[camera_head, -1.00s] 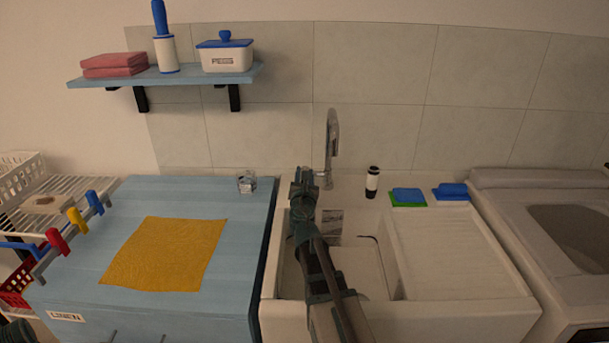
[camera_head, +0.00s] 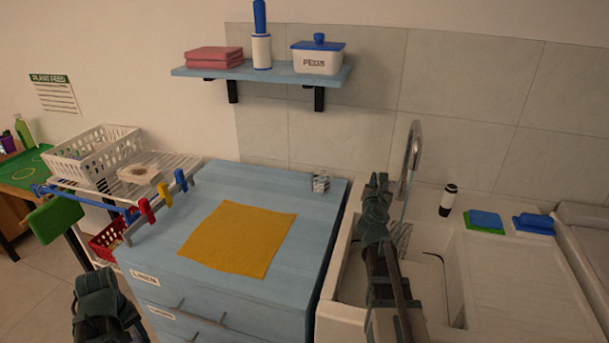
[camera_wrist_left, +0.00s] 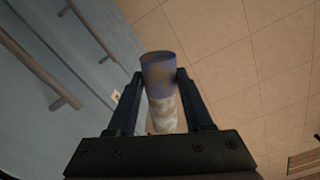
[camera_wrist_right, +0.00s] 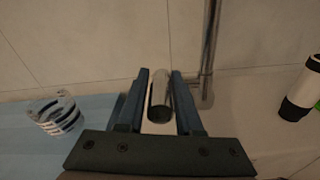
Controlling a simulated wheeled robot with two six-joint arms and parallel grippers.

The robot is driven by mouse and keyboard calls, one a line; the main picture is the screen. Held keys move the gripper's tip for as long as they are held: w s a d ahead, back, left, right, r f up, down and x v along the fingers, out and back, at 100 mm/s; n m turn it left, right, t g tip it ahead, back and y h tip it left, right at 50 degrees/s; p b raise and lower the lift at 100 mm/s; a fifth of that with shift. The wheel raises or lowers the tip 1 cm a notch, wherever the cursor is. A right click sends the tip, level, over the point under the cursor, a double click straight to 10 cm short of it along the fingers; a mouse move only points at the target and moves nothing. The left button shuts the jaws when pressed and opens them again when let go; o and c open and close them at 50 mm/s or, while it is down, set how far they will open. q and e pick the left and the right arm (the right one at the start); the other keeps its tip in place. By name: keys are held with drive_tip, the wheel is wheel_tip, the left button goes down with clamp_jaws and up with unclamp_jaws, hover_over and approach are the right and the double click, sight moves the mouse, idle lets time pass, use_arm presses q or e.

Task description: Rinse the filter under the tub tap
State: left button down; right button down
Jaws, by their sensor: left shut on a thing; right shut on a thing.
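My left gripper (camera_wrist_left: 160,82) is shut on the filter (camera_wrist_left: 160,100), a cylinder with a blue-purple end and a stained white body, in the left wrist view. In the head view this gripper (camera_head: 98,285) is low at the left, in front of the blue cabinet; the filter cannot be made out there. My right gripper (camera_wrist_right: 158,90) is shut on a short chrome cylinder (camera_wrist_right: 160,110), apparently the tap's handle. In the head view it (camera_head: 376,185) is over the tub's (camera_head: 338,285) back left, beside the curved chrome tap (camera_head: 415,145). I cannot tell whether water runs.
A yellow cloth (camera_head: 238,238) lies on the blue cabinet (camera_head: 310,215), with a striped glass (camera_head: 320,183) at its back right. A bottle (camera_head: 448,200) and sponges (camera_head: 485,220) stand behind the tub. A rack with pegs (camera_head: 145,210) is left.

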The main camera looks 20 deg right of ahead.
drive_tip(key=c, duration=0.6)
unclamp_jaws()
drive_tip(key=shift+s, duration=0.1)
